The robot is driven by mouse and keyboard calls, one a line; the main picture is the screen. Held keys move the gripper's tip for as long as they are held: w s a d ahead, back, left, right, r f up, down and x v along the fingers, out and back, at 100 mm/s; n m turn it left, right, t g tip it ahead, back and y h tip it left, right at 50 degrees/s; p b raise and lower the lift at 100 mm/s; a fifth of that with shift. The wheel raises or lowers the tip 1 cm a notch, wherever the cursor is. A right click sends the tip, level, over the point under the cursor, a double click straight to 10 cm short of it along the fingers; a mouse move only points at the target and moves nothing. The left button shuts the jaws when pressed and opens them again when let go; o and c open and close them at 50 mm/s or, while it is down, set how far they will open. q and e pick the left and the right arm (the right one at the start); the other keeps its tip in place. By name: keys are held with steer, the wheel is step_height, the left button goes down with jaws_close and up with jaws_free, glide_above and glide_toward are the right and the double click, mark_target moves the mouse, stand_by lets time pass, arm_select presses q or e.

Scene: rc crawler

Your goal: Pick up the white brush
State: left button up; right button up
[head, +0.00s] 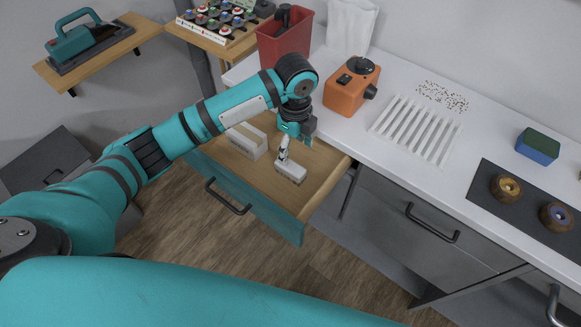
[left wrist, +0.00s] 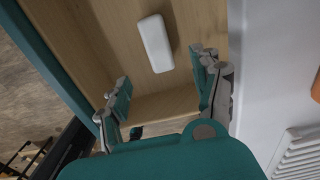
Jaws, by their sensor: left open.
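My right gripper is not in view.
An orange appliance (head: 351,86), a white slatted rack (head: 415,130) and a red bin (head: 284,40) stand on the counter. The teal drawer front (head: 250,200) with its dark handle edges the near side.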

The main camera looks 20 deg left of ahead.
mark_target(293, 167)
arm_select(q)
step_height(293, 167, down, 3)
steer(key=shift+w+f, duration=0.1)
steer(key=shift+f, duration=0.95)
steer(key=f, duration=0.3)
steer(key=shift+a+f+p, duration=0.2)
steer(key=shift+f+p, duration=0.1)
steer(key=shift+p, duration=0.05)
steer(key=shift+f, duration=0.55)
steer(key=c, duration=1.3)
steer(key=shift+o, duration=0.2)
step_height(293, 167, up, 10)
steer(key=shift+r, duration=0.1)
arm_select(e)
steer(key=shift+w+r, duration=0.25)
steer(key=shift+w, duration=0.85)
